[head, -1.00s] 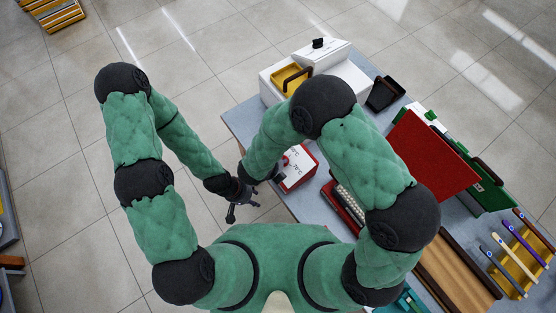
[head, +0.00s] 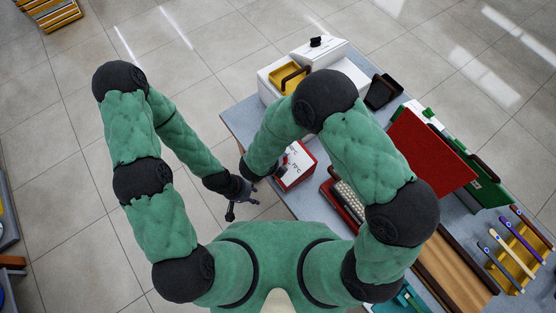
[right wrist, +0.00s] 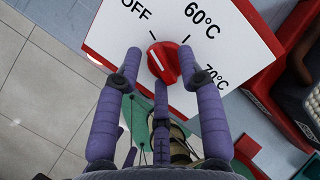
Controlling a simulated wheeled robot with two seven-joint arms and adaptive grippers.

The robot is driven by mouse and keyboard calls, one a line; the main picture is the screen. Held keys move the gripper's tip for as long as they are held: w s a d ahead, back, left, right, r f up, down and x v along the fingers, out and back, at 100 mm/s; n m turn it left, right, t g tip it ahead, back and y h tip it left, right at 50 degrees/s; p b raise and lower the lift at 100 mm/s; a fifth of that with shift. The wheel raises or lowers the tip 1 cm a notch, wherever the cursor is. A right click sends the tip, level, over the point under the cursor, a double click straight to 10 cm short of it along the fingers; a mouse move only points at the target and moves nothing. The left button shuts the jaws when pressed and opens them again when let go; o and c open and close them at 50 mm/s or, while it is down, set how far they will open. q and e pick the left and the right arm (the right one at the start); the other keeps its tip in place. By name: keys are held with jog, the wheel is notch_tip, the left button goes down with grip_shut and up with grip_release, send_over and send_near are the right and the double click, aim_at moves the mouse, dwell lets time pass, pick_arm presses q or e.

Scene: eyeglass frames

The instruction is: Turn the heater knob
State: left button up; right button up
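The heater (head: 299,176) is a white-faced box with red sides on the table, partly hidden by my right arm in the head view. The right wrist view shows its white panel (right wrist: 222,45) marked OFF, 60°C and 70°C. The red heater knob (right wrist: 165,63) has a white line pointing up-left, toward OFF. My right gripper (right wrist: 160,62) has its purple fingers spread around the knob, one left, one right and one below. The left finger looks apart from the knob; contact by the right one is unclear. My left gripper (head: 241,204) hangs off the table's left edge, fingers spread and empty.
On the table (head: 239,118) stand a white box with a yellow tray (head: 287,77) behind the heater, and a black container (head: 382,91). A red panel (head: 432,150) and a red case with grey rows (head: 343,202) lie to the right.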

jog(key=shift+s+f, duration=0.15)
jog(key=shift+s, duration=0.05)
jog(key=v, duration=1.2)
jog(key=shift+w, duration=0.15)
dwell(0.4)
